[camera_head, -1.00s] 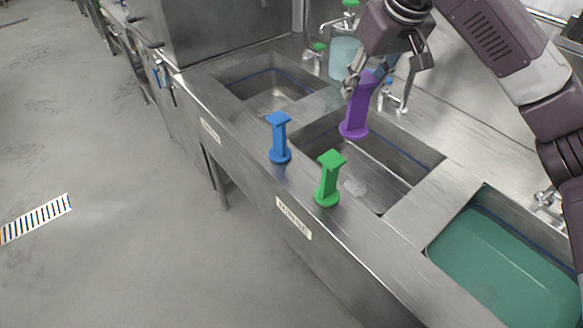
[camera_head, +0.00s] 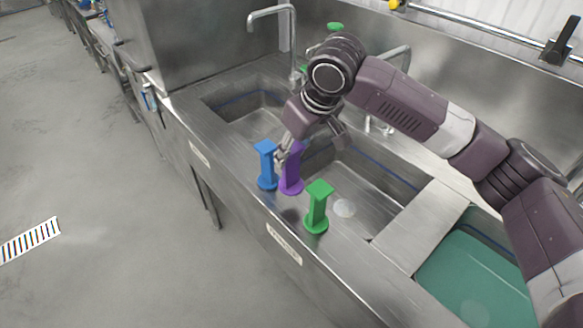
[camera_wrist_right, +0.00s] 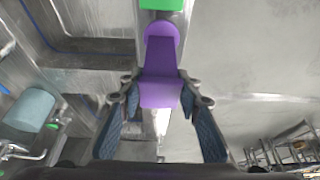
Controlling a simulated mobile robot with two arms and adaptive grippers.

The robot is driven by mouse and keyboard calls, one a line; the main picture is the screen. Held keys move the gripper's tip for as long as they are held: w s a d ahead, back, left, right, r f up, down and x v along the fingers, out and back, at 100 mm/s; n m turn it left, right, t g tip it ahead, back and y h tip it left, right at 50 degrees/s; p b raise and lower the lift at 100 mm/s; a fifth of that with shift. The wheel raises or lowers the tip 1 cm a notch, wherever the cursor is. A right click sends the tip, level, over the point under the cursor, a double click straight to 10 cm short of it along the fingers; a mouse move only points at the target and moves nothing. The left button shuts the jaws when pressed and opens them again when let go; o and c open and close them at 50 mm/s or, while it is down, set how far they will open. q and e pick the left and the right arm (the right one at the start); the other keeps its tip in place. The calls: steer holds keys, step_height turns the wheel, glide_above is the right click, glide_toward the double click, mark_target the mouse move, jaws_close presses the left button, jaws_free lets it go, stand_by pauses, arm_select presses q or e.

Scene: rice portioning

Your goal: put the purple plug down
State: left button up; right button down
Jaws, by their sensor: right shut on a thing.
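The purple plug (camera_head: 291,172) stands upright at the front ledge of the sink unit, between the blue plug (camera_head: 266,165) and the green plug (camera_head: 317,207). My right gripper (camera_head: 285,152) is shut on its upper part. In the right wrist view the purple plug (camera_wrist_right: 162,60) sits between my two right fingers (camera_wrist_right: 160,92), with part of a green plug (camera_wrist_right: 161,4) beyond it. The purple base looks level with the ledge, but I cannot tell whether it touches. My left gripper is not in view.
The middle sink basin (camera_head: 390,180) lies behind the plugs, with bare metal inside. A basin of green water (camera_head: 470,262) is at the right, and an empty basin (camera_head: 225,105) at the left. A tall faucet (camera_head: 270,12) stands behind. The ledge is narrow.

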mark_target(293, 167)
steer(key=shift+f+p, duration=0.4)
steer(key=shift+f, duration=2.6)
steer(key=c, duration=1.4)
jaws_free()
steer(key=shift+f, duration=0.15)
steer(key=shift+r, duration=0.25)
steer(key=b+v, duration=0.1)
steer(key=v, duration=1)
steer(key=shift+s+r+b, duration=0.25)
steer(key=shift+r+b, duration=0.1)
steer(key=shift+b, duration=0.05)
steer(key=shift+d, duration=0.1)
